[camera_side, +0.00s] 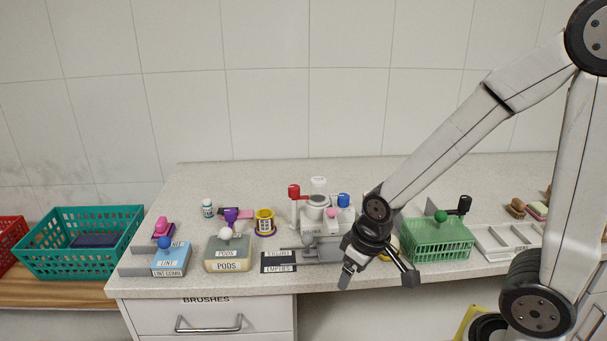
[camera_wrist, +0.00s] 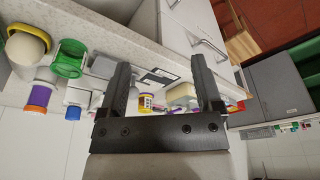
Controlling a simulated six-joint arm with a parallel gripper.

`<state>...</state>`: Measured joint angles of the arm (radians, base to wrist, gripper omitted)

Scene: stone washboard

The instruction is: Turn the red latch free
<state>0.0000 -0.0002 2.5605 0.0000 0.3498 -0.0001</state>
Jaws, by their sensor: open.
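The red latch (camera_side: 294,191) shows in the side view as a red knob at the upper left of a grey and white fixture (camera_side: 321,226) on the counter. A white knob and a blue knob (camera_side: 343,200) stand on the same fixture. My gripper (camera_side: 378,281) is in front and to the right of the fixture, near the counter's front edge, apart from the red latch. Its two fingers are spread and point down. The wrist view shows both dark fingers (camera_wrist: 161,66) apart with nothing gripped. I cannot make out the red latch there. My gripper hides the fixture's lower right.
A green basket (camera_side: 440,244) stands right of my gripper, beside a pale divided tray (camera_side: 508,242). To the left are a pods box (camera_side: 226,260), a blue lint box (camera_side: 170,262), a yellow spool (camera_side: 265,222) and black labels (camera_side: 278,262). A teal basket (camera_side: 84,262) is far left.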

